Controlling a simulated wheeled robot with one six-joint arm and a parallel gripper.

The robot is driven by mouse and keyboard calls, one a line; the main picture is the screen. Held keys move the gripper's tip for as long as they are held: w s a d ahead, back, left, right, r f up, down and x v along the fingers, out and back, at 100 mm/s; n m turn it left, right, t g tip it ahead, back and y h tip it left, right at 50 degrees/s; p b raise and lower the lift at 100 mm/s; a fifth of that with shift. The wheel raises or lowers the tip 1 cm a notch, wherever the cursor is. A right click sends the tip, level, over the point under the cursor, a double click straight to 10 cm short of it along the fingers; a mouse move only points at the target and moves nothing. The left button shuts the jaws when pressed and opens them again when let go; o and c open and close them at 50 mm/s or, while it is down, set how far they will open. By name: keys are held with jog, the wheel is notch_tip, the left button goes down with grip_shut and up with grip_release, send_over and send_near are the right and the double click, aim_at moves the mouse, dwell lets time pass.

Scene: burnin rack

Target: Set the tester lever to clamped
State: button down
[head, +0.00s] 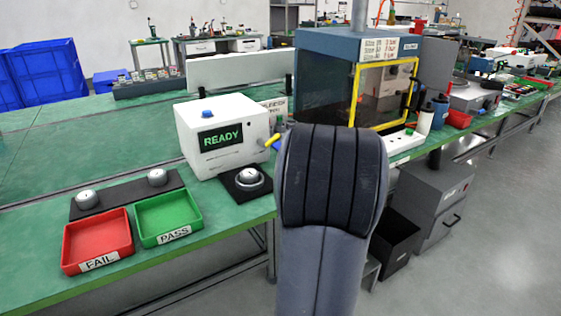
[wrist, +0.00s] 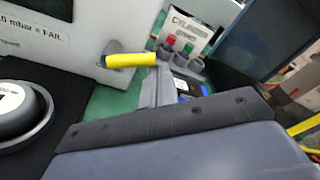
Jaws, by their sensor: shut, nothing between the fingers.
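The tester (head: 222,135) is a white box with a lit screen reading READY and a blue button on top. Its lever (head: 272,140) has a yellow grip and stands out from the right side. In the wrist view the lever (wrist: 131,60) runs nearly level from a grey pivot on the tester's wall. My gripper (wrist: 158,84) shows as narrow grey fingers, shut and empty, close by the free end of the yellow grip. I cannot tell whether they touch it. In the head view my arm hides the gripper.
A round gauge-like part (head: 248,179) sits on a black pad at the tester's front right. Red FAIL (head: 97,241) and green PASS (head: 168,217) trays lie at the front left. A blue chamber (head: 318,75) with a yellow-framed door stands behind my arm. Green bench is clear at left.

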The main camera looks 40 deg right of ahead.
jog(key=n+b, duration=0.1)
jog(key=b, duration=0.1)
jog(key=n+b, duration=0.1)
jog(key=b, duration=0.1)
jog(key=r+n+b, duration=0.1)
jog(key=b, duration=0.1)
jog(key=shift+w+a+h, duration=0.1)
jog(key=shift+a+h, duration=0.2)
jog(key=shift+h, duration=0.1)
jog(key=shift+w+a+r+n+t+b, duration=0.2)
jog(key=shift+a+r+n+b, duration=0.75)
jog(key=shift+b, duration=0.75)
jog(key=shift+w+a+r+n+t+b, duration=0.2)
jog(key=shift+a+r+n+b, duration=0.4)
jog(key=shift+n+b, duration=0.9)
jog(key=shift+r+m, duration=0.1)
jog(key=shift+m, duration=0.15)
